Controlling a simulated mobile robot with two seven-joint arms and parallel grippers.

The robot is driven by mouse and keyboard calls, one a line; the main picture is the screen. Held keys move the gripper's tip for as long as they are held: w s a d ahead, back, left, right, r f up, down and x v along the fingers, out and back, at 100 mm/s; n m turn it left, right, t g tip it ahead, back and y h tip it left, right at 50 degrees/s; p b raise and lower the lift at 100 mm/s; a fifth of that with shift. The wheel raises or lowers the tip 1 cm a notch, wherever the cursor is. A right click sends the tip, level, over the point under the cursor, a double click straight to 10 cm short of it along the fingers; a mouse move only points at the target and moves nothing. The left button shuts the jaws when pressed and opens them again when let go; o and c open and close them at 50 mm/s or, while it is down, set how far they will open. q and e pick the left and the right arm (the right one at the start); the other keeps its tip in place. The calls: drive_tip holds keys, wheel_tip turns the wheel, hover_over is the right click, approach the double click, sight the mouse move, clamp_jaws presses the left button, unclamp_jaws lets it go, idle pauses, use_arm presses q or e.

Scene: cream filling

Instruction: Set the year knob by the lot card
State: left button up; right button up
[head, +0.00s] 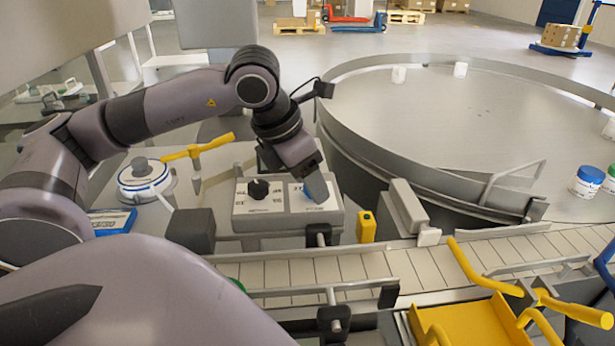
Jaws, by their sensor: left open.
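A grey box with a sloped face (262,222) carries two white dial plates. A black knob (258,189) stands on its left plate. My left gripper (316,188) is over the right plate with its fingers pointing down. The lettering on the plates is too small to read. A blue-framed panel (112,221), partly behind my arm, may be the lot card; I cannot read it.
A large round steel turntable (470,105) with a few jars stands behind right. A slatted conveyor (350,268) runs in front of the box. A yellow block (366,227) stands right of the box. A yellow lever (198,148) is behind left, and a yellow chute (470,322) is front right.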

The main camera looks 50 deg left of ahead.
use_arm(q)
drive_tip(key=c, duration=1)
drive_tip(key=shift+c, duration=0.2)
